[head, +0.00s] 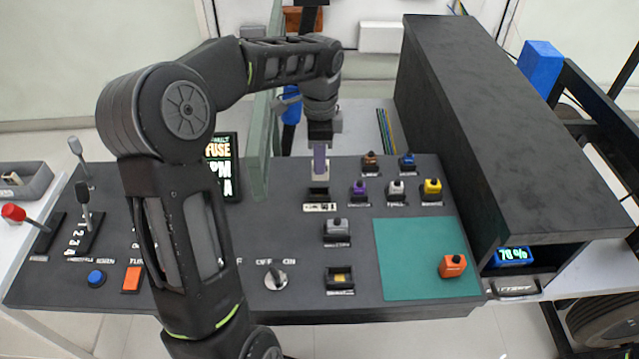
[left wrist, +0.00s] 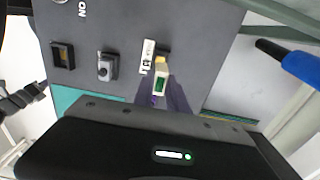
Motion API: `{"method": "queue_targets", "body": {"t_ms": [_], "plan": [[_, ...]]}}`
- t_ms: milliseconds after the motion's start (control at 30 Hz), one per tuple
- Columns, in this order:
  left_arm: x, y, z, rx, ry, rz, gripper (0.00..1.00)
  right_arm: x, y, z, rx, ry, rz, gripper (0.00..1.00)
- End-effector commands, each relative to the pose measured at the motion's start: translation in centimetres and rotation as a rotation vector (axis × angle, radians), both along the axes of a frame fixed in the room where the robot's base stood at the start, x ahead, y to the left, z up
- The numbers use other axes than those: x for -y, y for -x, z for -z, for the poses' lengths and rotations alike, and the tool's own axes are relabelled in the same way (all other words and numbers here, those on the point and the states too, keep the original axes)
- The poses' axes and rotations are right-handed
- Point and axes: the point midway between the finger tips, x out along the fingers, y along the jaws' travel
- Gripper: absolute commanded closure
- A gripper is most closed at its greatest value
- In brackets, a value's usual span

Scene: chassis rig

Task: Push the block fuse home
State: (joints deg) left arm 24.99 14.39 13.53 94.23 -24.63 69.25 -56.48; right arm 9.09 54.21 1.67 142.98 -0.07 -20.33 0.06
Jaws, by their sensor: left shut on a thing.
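My left gripper (head: 320,150) reaches down over the middle of the console and is shut on the block fuse (head: 320,172), a small pale block. In the left wrist view the fuse (left wrist: 160,84) shows a green window between the purplish fingers (left wrist: 178,97). Below it in the head view is a dark socket (head: 318,194) with a white label. The fuse looks upright and roughly lined up with the socket. The head view shows its lower end just above or at the socket's mouth; I cannot tell whether they touch. My right gripper is not clearly seen.
Purple (head: 359,188), white (head: 396,188) and yellow (head: 432,187) blocks sit right of the socket. A grey block (head: 336,230) sits in front. A green mat (head: 400,240) holds an orange block (head: 453,265). A glass panel (head: 258,150) stands left; a tall black housing (head: 480,130) stands right.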

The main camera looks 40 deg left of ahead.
Motion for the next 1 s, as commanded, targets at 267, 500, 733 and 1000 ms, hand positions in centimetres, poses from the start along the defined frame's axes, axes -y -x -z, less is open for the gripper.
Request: {"method": "queue_targets", "body": {"t_ms": [267, 500, 733, 1000], "plan": [[0.0, 0.0, 1.7, 0.001, 0.0, -0.001, 1.0, 0.0, 0.0, -0.1, 0.0, 0.0, 0.0, 0.66], [0.0, 0.0, 2.3, -0.002, 0.0, -0.001, 1.0, 0.0, 0.0, -0.2, 0.0, 0.0, 0.0, 0.66], [0.0, 0.1, 5.8, -0.004, 0.002, -0.001, 1.0, 0.0, 0.0, -0.6, 0.0, 0.0, 0.0, 0.66], [0.0, 0.0, 6.7, 0.001, -0.001, -0.001, 1.0, 0.0, 0.0, -0.6, 0.0, 0.0, 0.0, 0.66]]}}
